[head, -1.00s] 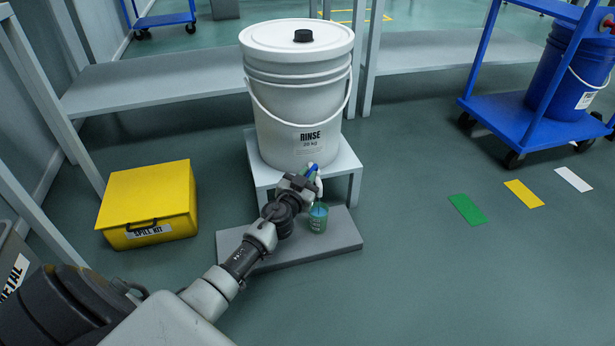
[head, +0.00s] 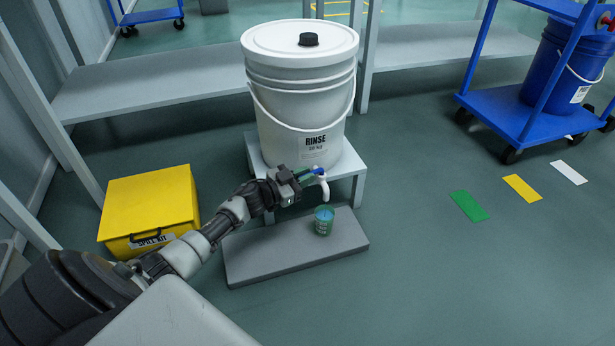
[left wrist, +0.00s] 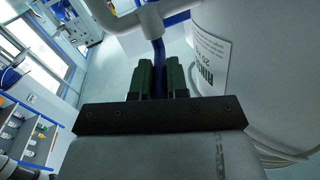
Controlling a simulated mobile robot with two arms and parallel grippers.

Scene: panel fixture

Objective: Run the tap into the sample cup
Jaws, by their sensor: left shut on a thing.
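The white bucket marked RINSE (head: 285,110) has a white tap (head: 323,187) low on its front, with a blue lever (head: 318,171). My left gripper (head: 303,175) is shut on the lever, which lies crosswise, toward the left. In the left wrist view the blue lever (left wrist: 158,52) runs down between the green fingers, below the white tap (left wrist: 150,17). The green sample cup (head: 324,222) stands upright on the grey slab below the spout, with blue liquid inside. I see no stream between spout and cup. My right gripper is out of view.
The bucket stands on a pale stand (head: 345,186) behind the grey slab (head: 265,257). A yellow spill kit (head: 150,205) sits at the left. A blue cart (head: 500,112) stands at the right. Floor in front of the slab is clear.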

